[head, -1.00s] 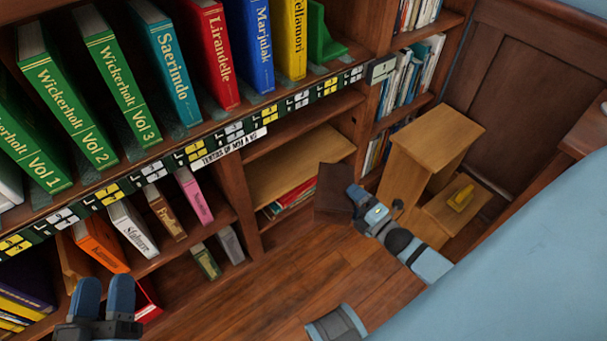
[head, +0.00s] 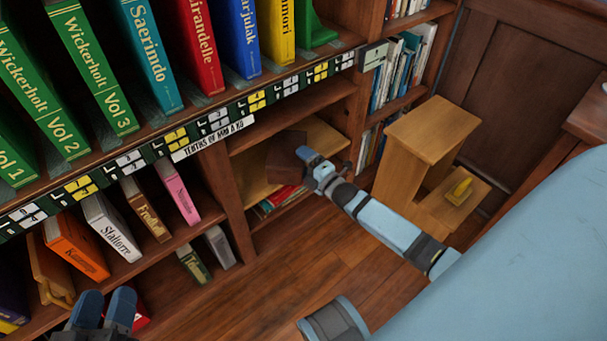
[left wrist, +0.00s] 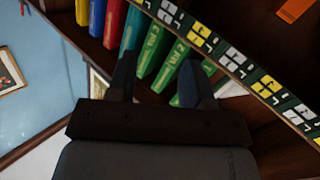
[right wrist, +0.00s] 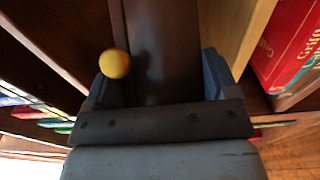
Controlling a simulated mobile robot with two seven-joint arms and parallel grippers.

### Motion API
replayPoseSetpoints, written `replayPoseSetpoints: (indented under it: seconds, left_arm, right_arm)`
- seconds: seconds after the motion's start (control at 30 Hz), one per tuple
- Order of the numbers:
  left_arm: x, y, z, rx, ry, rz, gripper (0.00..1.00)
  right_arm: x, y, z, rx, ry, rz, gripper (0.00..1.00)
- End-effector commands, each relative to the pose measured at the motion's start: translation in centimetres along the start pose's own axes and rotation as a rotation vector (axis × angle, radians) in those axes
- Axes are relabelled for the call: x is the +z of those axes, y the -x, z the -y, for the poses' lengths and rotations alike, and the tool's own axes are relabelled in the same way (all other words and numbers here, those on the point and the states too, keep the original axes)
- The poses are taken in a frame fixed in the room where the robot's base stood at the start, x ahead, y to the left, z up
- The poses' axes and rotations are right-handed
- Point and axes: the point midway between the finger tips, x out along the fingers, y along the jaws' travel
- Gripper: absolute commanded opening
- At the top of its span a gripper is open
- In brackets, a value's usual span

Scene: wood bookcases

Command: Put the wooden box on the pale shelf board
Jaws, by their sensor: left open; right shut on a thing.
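The dark wooden box (head: 287,157) is held in my right gripper (head: 318,172), over the front part of the pale shelf board (head: 252,174) in the bookcase. In the right wrist view the box (right wrist: 163,45) fills the space between the fingers of my right gripper (right wrist: 160,85). A pale board (right wrist: 228,25) shows beside it there. I cannot tell whether the box touches the board. My left gripper (head: 104,308) is open and empty at the lower left of the head view. It also shows empty in the left wrist view (left wrist: 158,80).
Red books (head: 280,197) lie below the pale board. A shelf of large coloured books (head: 205,45) stands above, with a labelled edge strip. The floor (head: 290,260) in front is clear.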

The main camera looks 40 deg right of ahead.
Motion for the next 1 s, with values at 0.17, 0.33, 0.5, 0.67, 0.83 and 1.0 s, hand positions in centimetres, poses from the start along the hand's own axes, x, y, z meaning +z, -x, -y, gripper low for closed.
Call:
replayPoseSetpoints:
  seconds: [0.17,0.33,0.5,0.67,0.83,1.0]
  left_arm:
    - [1.2,-0.1,0.2,0.004,-0.001,0.033,0.47]
    - [2.2,-0.4,0.9,0.009,-0.052,0.036,0.47]
    - [1.4,-0.6,1.1,0.008,-0.095,0.011,0.47]
    - [1.4,-0.6,1.1,0.008,-0.093,0.012,0.47]
    - [1.4,-0.6,1.1,0.008,-0.099,0.008,0.47]
    - [1.4,-0.6,1.1,0.009,-0.1,0.008,0.47]
  right_arm:
    - [0.0,0.0,1.5,0.002,0.0,0.0,0.39]
    - [0.0,-0.1,4.0,0.004,0.001,0.0,0.39]
    - [0.0,-0.3,3.9,0.004,0.0,0.0,0.39]
    - [0.0,-0.3,3.9,0.004,0.0,0.0,0.39]
    - [0.0,-0.3,4.3,0.0,0.001,0.0,0.94]
    - [0.0,-0.3,4.3,0.0,0.001,0.0,1.0]
